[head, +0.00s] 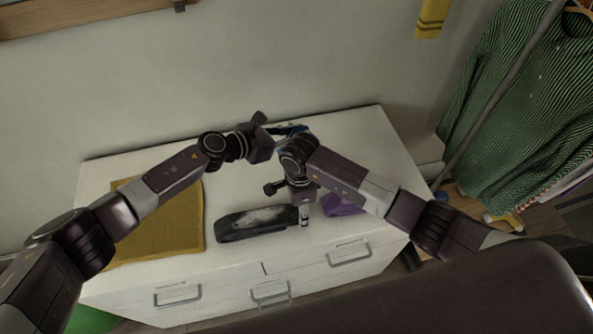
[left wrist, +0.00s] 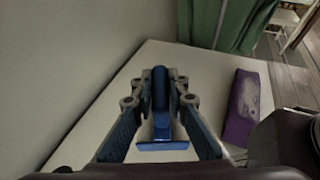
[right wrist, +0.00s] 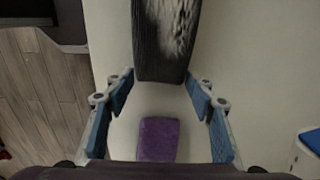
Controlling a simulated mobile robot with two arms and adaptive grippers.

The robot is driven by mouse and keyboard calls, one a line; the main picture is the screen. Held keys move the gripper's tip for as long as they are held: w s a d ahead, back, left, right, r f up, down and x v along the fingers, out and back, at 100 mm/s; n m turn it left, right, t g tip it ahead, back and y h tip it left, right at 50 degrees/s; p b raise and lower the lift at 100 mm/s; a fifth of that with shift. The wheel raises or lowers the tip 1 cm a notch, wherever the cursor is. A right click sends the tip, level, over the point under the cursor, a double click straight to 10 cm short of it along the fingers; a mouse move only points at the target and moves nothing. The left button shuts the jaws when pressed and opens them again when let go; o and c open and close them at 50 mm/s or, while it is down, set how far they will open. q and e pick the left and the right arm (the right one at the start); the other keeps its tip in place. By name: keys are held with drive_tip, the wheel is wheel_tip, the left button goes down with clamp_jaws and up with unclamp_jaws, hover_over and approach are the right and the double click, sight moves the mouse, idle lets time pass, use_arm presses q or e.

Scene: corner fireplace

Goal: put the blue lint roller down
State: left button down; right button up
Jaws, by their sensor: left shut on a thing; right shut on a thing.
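The blue lint roller (left wrist: 160,92) is between the fingers of my left gripper (left wrist: 159,82), which is shut on it. In the head view the roller (head: 290,130) shows partly behind my arms, over the back of the white dresser top (head: 345,140); I cannot tell whether it touches the surface. My right gripper (head: 304,215) points down at the right end of a long dark item with a pale patch (head: 255,222).
A purple item (head: 346,204) lies on the dresser top right of the dark item. A mustard cloth (head: 185,225) covers the left part. The far right of the top is bare. A striped green garment (head: 520,100) hangs to the right, beyond the dresser.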

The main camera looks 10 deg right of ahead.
use_arm(q)
wheel_tip(320, 180, down, 9)
drive_tip(key=shift+w+f, duration=0.1)
drive_tip(key=shift+w, duration=0.05)
drive_tip(key=shift+f, duration=0.5)
idle(0.4)
drive_tip(key=c, duration=1.9)
unclamp_jaws()
drive_tip(key=shift+a, duration=0.1)
drive_tip(key=shift+a, duration=0.1)
